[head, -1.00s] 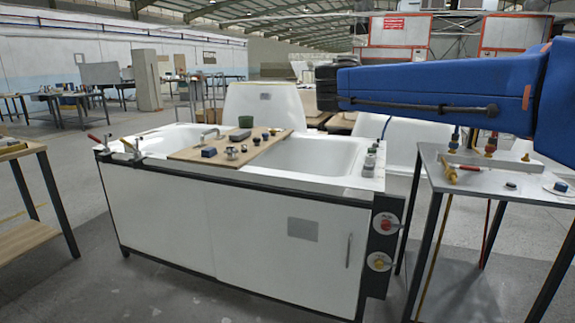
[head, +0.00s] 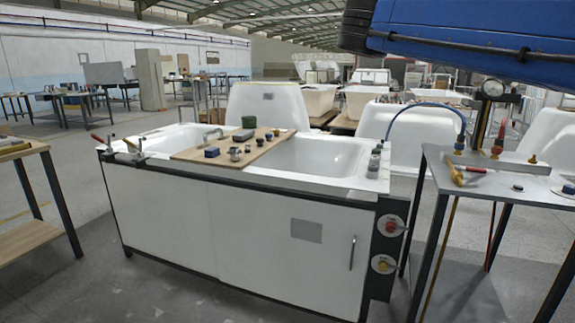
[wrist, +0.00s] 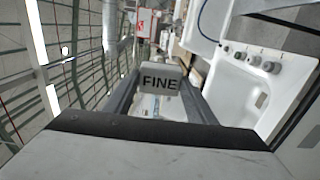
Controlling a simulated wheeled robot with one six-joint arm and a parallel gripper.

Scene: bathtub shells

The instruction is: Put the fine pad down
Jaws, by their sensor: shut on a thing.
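The fine pad (wrist: 160,79) is a pale grey block marked FINE in black. In the wrist view it sits between the two dark fingers of my gripper (wrist: 158,85), which is shut on it and holds it clear of any surface. In the head view only part of my blue arm shows at the upper right. My gripper and the pad are out of that view.
A white twin-basin bathtub bench (head: 250,242) stands ahead, with a wooden board (head: 190,155) across it. A metal side table (head: 520,184) with a gauge (head: 493,88) stands at right.

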